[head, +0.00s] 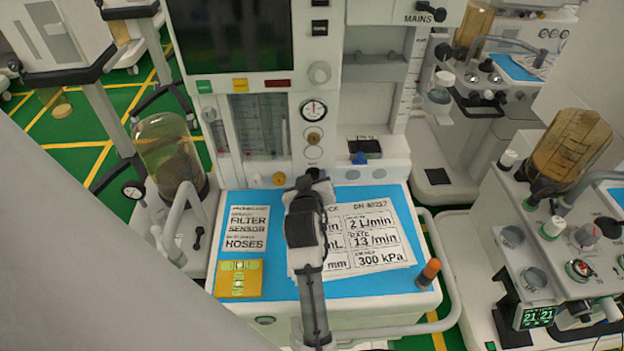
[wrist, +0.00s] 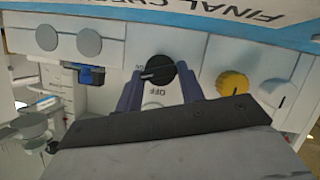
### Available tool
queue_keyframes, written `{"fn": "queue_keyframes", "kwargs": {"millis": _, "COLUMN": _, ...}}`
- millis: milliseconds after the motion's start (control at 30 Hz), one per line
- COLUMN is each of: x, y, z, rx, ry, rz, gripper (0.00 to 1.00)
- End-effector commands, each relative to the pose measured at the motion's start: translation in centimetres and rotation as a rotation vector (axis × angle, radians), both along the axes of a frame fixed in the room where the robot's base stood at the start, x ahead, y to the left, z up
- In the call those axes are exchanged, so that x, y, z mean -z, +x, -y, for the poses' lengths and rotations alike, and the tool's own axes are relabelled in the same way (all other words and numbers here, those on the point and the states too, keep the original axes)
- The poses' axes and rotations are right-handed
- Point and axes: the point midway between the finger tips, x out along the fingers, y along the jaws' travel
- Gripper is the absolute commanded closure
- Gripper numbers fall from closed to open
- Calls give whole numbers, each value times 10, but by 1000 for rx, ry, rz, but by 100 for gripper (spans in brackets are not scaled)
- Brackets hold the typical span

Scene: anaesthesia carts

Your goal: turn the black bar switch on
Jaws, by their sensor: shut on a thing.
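The black bar switch (wrist: 158,70) is a round black knob with a raised bar on the pale front panel, seen upside down in the wrist view. Its bar lies nearly level there, with a pale-marked end pointing left, close to the small ON label (wrist: 137,70). The OFF label (wrist: 155,91) is below the knob. My gripper (wrist: 160,80) has one dark blue finger on each side of the knob and is shut on it. In the head view my gripper (head: 313,182) reaches the panel above the worktop, and my arm hides the switch.
A yellow knob (wrist: 232,83) is close beside my finger. Two round grey knobs (wrist: 68,40) and a blue part (wrist: 92,75) are on the other side. Below my arm is a blue worktop (head: 350,283) with printed sheets and an orange-topped post (head: 430,270).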

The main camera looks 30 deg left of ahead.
Motion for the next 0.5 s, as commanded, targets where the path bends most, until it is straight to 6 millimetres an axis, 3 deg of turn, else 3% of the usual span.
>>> {"fn": "queue_keyframes", "kwargs": {"millis": 500, "x": -2, "y": 3, "z": 3, "rx": 1, "ry": 253, "rz": -188, "gripper": 85}}
